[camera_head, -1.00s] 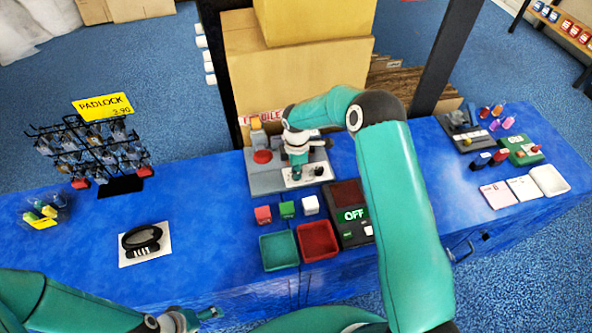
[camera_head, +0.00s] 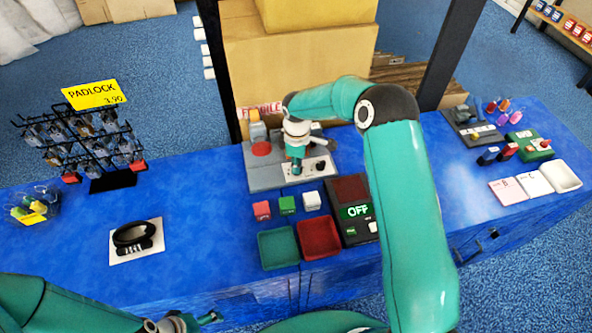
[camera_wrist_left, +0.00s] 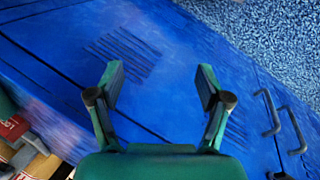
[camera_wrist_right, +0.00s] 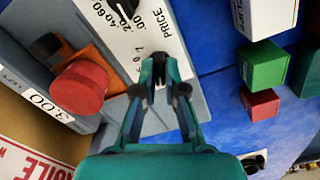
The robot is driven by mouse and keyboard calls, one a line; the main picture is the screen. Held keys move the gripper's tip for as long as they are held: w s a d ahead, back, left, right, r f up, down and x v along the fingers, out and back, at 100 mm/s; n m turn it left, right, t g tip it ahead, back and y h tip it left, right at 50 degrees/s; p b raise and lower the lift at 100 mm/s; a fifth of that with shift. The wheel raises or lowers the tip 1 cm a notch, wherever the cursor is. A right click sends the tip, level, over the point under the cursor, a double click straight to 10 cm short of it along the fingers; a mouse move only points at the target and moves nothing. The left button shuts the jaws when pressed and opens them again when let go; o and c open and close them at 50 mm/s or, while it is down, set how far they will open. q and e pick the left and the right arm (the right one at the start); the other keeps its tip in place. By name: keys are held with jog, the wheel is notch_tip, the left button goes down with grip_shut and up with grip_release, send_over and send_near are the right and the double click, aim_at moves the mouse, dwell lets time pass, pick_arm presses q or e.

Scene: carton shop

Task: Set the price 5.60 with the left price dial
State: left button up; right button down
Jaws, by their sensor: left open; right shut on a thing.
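The price machine (camera_head: 265,178) is grey, with a red round button (camera_wrist_right: 80,88) and a white panel (camera_wrist_right: 150,35) marked PRICE. My right gripper (camera_wrist_right: 160,60) is shut on the left price dial, which its fingers mostly hide; digits 0 and 1 show beside it. In the head view this gripper (camera_head: 297,170) points down onto the panel. The other dial (camera_head: 320,166) is black, to the right, with .00, .20, .40 and .60 around it in the right wrist view. A label (camera_wrist_right: 45,105) reads 3.00. My left gripper (camera_wrist_left: 160,85) is open and empty near the counter front.
Green (camera_head: 262,250) and red (camera_head: 302,240) trays and a dark box reading OFF (camera_head: 356,212) stand in front of the machine. Red, green and white cubes lie between. Cartons rise behind.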

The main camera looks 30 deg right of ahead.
jog(key=m+b, duration=0.2)
jog(key=m, duration=0.1)
jog(key=shift+w+f, duration=0.15)
jog(key=m+b, duration=0.2)
jog(key=m, duration=0.1)
jog(key=shift+m, duration=0.3)
jog(key=m+b, duration=0.2)
jog(key=m, duration=0.1)
jog(key=shift+r+m+b, duration=0.25)
jog(key=shift+m+b, duration=0.4)
jog(key=shift+m, duration=1.15)
jog(key=c, duration=1.2)
grip_release()
jog(key=shift+c, duration=0.2)
notch_tip(320, 180, up, 12)
